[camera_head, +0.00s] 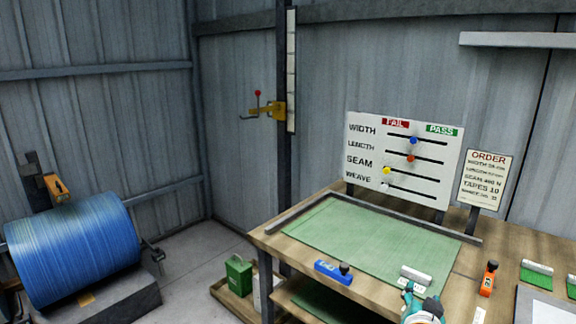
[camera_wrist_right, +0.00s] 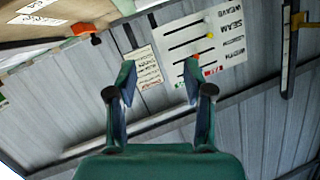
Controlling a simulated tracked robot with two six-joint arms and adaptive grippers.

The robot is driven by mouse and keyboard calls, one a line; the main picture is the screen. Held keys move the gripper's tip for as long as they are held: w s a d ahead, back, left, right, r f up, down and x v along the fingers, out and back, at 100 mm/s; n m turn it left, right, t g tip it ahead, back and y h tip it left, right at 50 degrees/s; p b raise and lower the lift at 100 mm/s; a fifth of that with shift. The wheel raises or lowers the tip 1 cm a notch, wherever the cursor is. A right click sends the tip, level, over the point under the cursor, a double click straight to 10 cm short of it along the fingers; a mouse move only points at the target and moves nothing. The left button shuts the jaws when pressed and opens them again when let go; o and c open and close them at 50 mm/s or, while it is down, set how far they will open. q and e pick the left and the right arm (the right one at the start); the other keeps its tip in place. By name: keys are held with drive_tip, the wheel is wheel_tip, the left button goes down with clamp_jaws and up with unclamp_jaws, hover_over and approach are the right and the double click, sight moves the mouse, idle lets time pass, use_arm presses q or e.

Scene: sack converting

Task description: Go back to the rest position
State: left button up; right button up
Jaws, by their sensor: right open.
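My right gripper (camera_head: 422,297) is teal and shows at the bottom of the head view, over the front part of the work table (camera_head: 385,219). In the right wrist view its two fingers (camera_wrist_right: 158,82) stand apart with nothing between them. A white-and-green block (camera_head: 415,275) lies on the green mat (camera_head: 350,240) just beyond the gripper in the head view; I cannot tell if they touch. My left gripper is in neither view.
A white board (camera_head: 425,165) with coloured sliders and an order card (camera_head: 486,180) stand at the table's back. A big blue roll (camera_head: 75,245) stands left.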

drive_tip(key=s+a+f+n+g+y+p, duration=0.1)
drive_tip(key=s+a+f+n+g+y, duration=0.25)
drive_tip(key=f, duration=0.85)
drive_tip(key=s+a+f+n+g+y, duration=0.1)
drive_tip(key=s+a+f+g+y, duration=0.25)
drive_tip(key=s+a+f, duration=0.55)
drive_tip(key=s+a+f+n+g+y, duration=0.1)
drive_tip(key=s+a+f+g, duration=0.1)
drive_tip(key=s+f, duration=0.3)
drive_tip(key=s+a+f+n+g+y+p, duration=0.1)
drive_tip(key=s+f+g, duration=0.3)
drive_tip(key=s, duration=0.8)
wheel_tip(320, 180, down, 2)
drive_tip(key=shift+s+a+f+y, duration=0.1)
drive_tip(key=shift+s+a+y, duration=0.05)
drive_tip(key=shift+a+y, duration=0.65)
drive_tip(key=shift+a, duration=0.1)
